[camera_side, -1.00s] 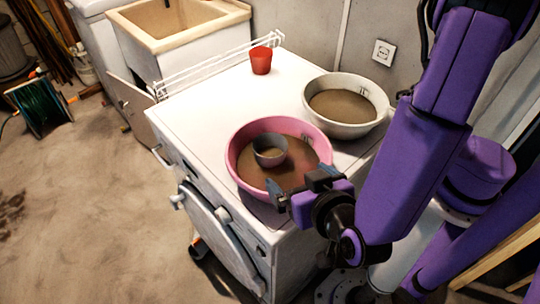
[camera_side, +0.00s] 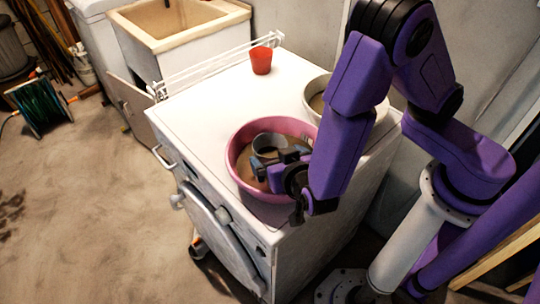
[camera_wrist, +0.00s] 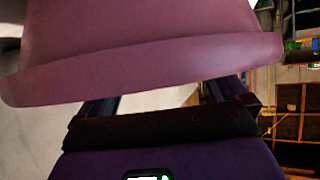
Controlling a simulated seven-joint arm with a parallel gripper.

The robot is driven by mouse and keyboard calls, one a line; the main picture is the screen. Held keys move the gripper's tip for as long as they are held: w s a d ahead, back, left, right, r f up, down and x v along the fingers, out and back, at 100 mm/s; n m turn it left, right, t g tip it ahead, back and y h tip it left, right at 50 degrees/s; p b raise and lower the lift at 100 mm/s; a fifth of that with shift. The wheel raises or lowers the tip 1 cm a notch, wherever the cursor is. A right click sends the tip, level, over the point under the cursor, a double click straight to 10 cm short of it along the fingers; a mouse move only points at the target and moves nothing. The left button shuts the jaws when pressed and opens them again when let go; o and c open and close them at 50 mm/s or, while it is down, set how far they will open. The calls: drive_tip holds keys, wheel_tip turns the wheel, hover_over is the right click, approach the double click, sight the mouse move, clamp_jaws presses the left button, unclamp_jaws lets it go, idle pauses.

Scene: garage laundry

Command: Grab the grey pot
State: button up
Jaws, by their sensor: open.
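The grey pot (camera_side: 266,137) is inside the pink basin (camera_side: 237,172), on top of the white machine (camera_side: 205,98), in the side view. My gripper (camera_side: 268,158) is open, reaching over the basin's near right rim. Its fingers are at the pot's near side and cover its lower part. I cannot tell whether they touch it or straddle its wall. In the wrist view the basin's pink wall (camera_wrist: 150,45) fills the upper part and hides my fingertips; the pot is not visible there.
A pale basin (camera_side: 316,98) stands behind my arm, partly hidden. A red cup (camera_side: 261,62) stands at the machine's back, near a white wire rack (camera_side: 215,62). The machine's top left of the pink basin is clear.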

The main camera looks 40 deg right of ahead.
sight(273, 153)
drive_tip(key=shift+x, duration=2.25)
drive_tip(key=shift+d, duration=0.15)
drive_tip(key=c, duration=0.9)
